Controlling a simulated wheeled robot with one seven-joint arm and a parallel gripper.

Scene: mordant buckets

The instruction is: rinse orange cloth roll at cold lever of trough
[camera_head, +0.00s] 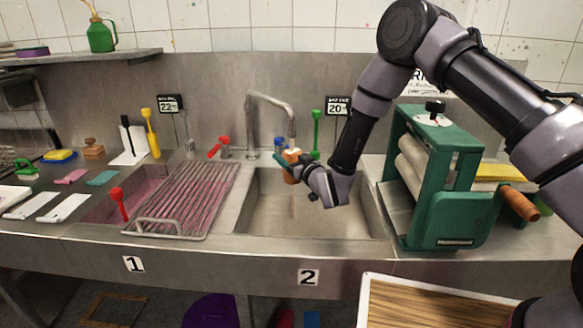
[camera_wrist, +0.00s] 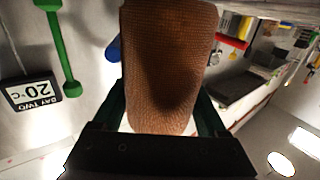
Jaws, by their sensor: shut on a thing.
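My gripper (camera_head: 290,164) is shut on the orange cloth roll (camera_wrist: 170,65), which looks brownish-orange and fills the middle of the wrist view. In the head view the cloth roll (camera_head: 291,154) shows just under the tap spout (camera_head: 291,138), above the trough basin marked 2 (camera_head: 338,215). A faint streak runs below the roll into the basin; I cannot tell for sure that it is water. The blue cold lever (camera_head: 278,143) is just behind and left of the roll; a blue piece (camera_wrist: 113,48) also shows in the wrist view. The red lever (camera_head: 219,147) is left of the tap.
A wire rack (camera_head: 185,198) lies over the basin marked 1. A green roller press (camera_head: 438,180) stands close right of basin 2. A green upright handle (camera_head: 316,135) and a 20-degree sign (camera_head: 338,106) stand behind. A wood-topped board (camera_head: 430,305) is at the front right.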

